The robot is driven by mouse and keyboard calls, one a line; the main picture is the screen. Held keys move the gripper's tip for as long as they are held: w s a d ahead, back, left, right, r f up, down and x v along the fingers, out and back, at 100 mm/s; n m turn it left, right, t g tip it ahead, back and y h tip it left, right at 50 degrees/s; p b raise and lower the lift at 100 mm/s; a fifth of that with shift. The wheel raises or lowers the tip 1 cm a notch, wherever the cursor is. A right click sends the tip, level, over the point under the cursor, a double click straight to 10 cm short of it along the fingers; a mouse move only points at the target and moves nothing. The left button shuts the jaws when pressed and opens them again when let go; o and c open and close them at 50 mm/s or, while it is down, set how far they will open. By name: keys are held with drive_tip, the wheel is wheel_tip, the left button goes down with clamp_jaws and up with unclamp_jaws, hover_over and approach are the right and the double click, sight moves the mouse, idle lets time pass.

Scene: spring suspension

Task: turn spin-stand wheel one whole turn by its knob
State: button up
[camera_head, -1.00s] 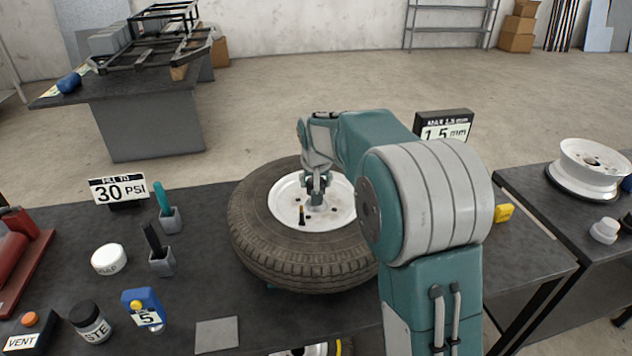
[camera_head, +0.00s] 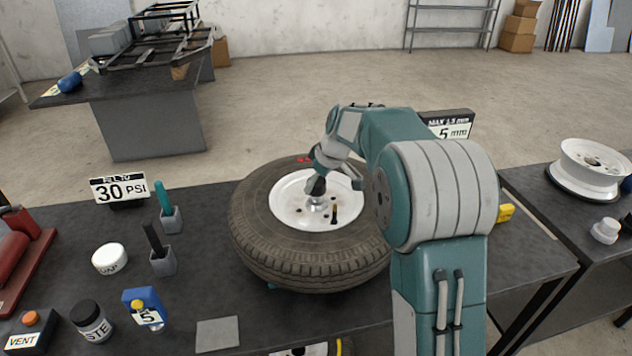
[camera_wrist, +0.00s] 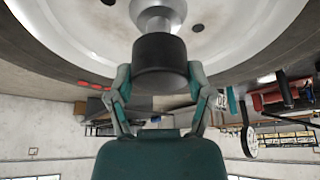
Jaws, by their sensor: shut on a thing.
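The spin-stand wheel lies flat on the bench, a black tyre (camera_head: 262,245) around a white rim (camera_head: 285,208). A small dark valve stem (camera_head: 334,213) stands on the rim, and a red mark (camera_head: 304,160) shows on the tyre's far side. The knob is a black cylinder (camera_wrist: 160,52) on a metal post above the rim in the wrist view. My gripper (camera_wrist: 160,82) is shut on the knob, one finger on each side. In the head view my gripper (camera_head: 317,190) is over the rim's middle. My arm hides the tyre's right part.
A gauge sign (camera_head: 447,127) is behind my arm, partly hidden. A yellow item (camera_head: 505,213) lies at the right. A bare rim (camera_head: 592,168) sits on the right bench.

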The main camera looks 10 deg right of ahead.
drive_tip(key=shift+s+f+n+g, duration=0.15)
drive_tip(key=shift+f+n+g, duration=0.2)
drive_tip(key=shift+n, duration=0.45)
drive_tip(key=o, duration=1.3)
drive_tip(key=shift+r, duration=0.1)
drive_tip(key=shift+r, duration=0.2)
drive_tip(key=v, duration=1.1)
drive_tip(key=shift+d+r, duration=0.2)
drive_tip(key=shift+d, duration=0.2)
drive_tip(key=shift+s+a+f, duration=0.1)
